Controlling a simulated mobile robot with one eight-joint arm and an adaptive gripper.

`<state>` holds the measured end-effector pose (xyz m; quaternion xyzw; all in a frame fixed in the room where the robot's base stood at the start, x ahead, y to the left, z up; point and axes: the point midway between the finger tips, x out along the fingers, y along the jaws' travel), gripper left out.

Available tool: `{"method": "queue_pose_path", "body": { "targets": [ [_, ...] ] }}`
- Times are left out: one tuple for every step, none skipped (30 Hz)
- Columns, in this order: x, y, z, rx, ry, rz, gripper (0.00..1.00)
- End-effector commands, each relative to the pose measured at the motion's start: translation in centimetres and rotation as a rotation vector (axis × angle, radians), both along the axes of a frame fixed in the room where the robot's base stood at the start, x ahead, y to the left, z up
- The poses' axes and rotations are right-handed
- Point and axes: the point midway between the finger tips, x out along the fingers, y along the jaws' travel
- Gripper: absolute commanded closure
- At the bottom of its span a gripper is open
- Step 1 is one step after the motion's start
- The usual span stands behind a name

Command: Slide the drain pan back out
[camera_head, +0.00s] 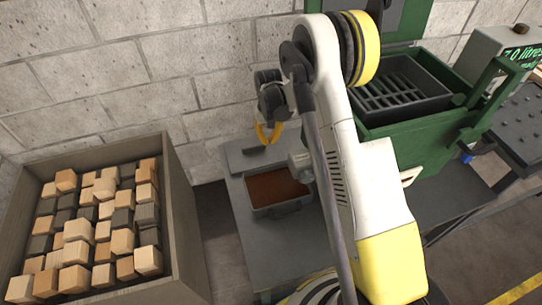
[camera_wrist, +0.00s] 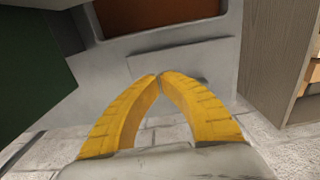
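The drain pan is a grey, shallow tray (camera_head: 282,209) with a reddish-brown surface inside, on the grey table left of the green press. Its brown inside also shows at the top edge of the wrist view (camera_wrist: 155,12). My gripper (camera_head: 267,136) is over the table's wall end, behind the pan and apart from it. In the wrist view its yellow fingers (camera_wrist: 159,76) meet at the tips, with nothing seen between them. Below the tips is a flat grey plate or shaded patch; I cannot tell which. My arm hides the pan's right side in the head view.
A grey bin (camera_head: 182,215) full of wooden blocks stands at left. The green press (camera_head: 425,135) with a dark slatted box (camera_head: 400,90) stands at right. A block wall (camera_head: 150,75) is close behind my gripper. A narrow floor gap separates bin and table (camera_head: 243,240).

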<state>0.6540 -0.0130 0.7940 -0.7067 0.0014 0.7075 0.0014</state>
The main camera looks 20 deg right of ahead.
Motion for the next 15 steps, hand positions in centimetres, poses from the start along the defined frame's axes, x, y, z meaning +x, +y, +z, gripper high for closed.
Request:
{"method": "queue_pose_path", "body": {
  "targets": [
    [0.0,0.0,-0.6,0.000,0.001,0.000,1.00],
    [0.0,0.0,-0.9,0.000,0.001,0.000,1.00],
    [0.0,0.0,-1.5,0.000,0.000,0.000,1.00],
    [0.0,0.0,-2.0,0.000,0.000,0.000,1.00],
    [0.0,0.0,-2.6,0.000,0.000,0.000,1.00],
    [0.0,0.0,-3.4,0.000,0.000,0.000,1.00],
    [0.0,0.0,-4.1,0.000,0.000,0.000,1.00],
    [0.0,0.0,-4.8,0.000,0.000,0.000,1.00],
    [0.0,0.0,-5.7,0.000,0.000,0.000,1.00],
    [0.0,0.0,-6.4,0.000,-0.001,0.000,1.00],
    [0.0,0.0,-7.0,0.000,-0.001,0.000,1.00],
    [0.0,0.0,-7.9,0.000,-0.001,0.000,1.00],
    [0.0,0.0,-8.5,0.000,-0.001,0.000,1.00],
    [0.0,0.0,-9.1,0.000,-0.001,0.000,1.00],
    [0.0,0.0,-9.9,0.000,-0.001,0.000,1.00]
  ]
}}
